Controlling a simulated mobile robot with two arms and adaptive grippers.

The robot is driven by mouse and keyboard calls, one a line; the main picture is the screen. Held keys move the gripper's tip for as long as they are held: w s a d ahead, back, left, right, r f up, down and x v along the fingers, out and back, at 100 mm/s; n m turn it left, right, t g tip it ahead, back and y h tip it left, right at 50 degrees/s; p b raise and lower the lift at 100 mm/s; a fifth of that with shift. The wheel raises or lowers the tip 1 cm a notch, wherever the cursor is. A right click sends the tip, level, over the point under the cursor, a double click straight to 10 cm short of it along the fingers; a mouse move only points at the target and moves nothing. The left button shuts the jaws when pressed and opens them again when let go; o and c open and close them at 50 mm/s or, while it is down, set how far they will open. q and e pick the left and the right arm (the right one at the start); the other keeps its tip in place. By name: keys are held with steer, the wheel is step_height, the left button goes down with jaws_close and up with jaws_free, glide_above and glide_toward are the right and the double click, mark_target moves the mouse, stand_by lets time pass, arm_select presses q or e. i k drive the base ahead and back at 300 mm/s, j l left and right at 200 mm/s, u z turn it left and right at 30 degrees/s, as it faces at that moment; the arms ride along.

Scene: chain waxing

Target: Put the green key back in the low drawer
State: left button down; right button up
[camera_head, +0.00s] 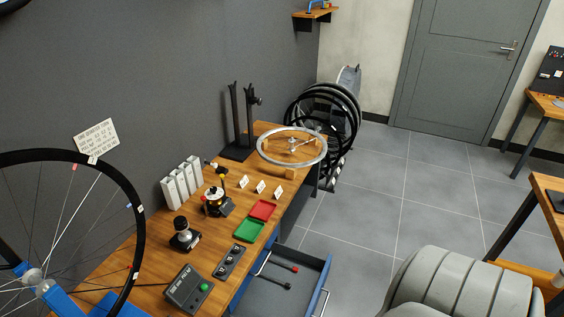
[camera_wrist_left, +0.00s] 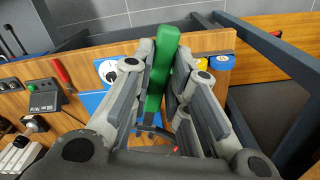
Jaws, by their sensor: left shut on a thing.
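The green key (camera_wrist_left: 164,62) shows in the left wrist view as a long bright green bar, running up between the fingers. My left gripper (camera_wrist_left: 166,78) is shut on it, with a finger on each side. In the head view, neither the key nor my left gripper can be made out. An open drawer (camera_head: 256,297) with a blue front shows there under the bench, holding a red-tipped tool and a black-tipped tool. My right gripper is not in view.
The wooden bench (camera_head: 150,262) carries a control box (camera_head: 187,290) with a green button, a green tray (camera_head: 248,230), a red tray (camera_head: 263,210) and a wheel rim (camera_head: 263,158). A bicycle wheel (camera_head: 139,225) stands at left. The tiled floor (camera_head: 345,225) is clear beyond the drawer.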

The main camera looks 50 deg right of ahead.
mark_target(276, 293)
steer(key=l+z, duration=0.15)
steer(key=l, duration=0.6)
steer(key=l+z, duration=0.15)
steer(key=l, duration=0.6)
steer(key=i+l+z, duration=0.2)
steer(key=l, duration=0.55)
steer(key=k, duration=0.05)
